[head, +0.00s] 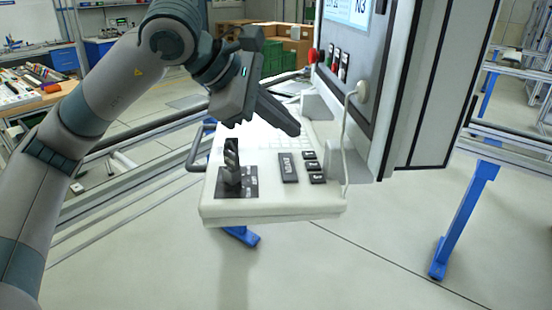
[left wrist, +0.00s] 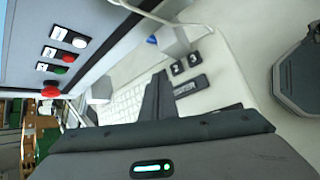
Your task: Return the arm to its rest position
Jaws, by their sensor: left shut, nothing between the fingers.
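My left arm comes in from the left in the head view. Its gripper (head: 292,127) hangs above the white control desk (head: 270,209), with the fingers closed together and nothing between them. In the left wrist view the dark fingers (left wrist: 155,97) also show shut, in front of the desk's keyboard and labelled keys. A black lever switch (head: 232,165) stands upright on the desk's left part, apart from the gripper. My right gripper is not in view.
The control cabinet (head: 416,90) with a screen (head: 346,10) rises right of the gripper. Its buttons (left wrist: 62,53) show in the left wrist view. A white cable (head: 345,140) hangs beside the desk. Metal rails (head: 130,170) run behind my arm. Open floor lies in front.

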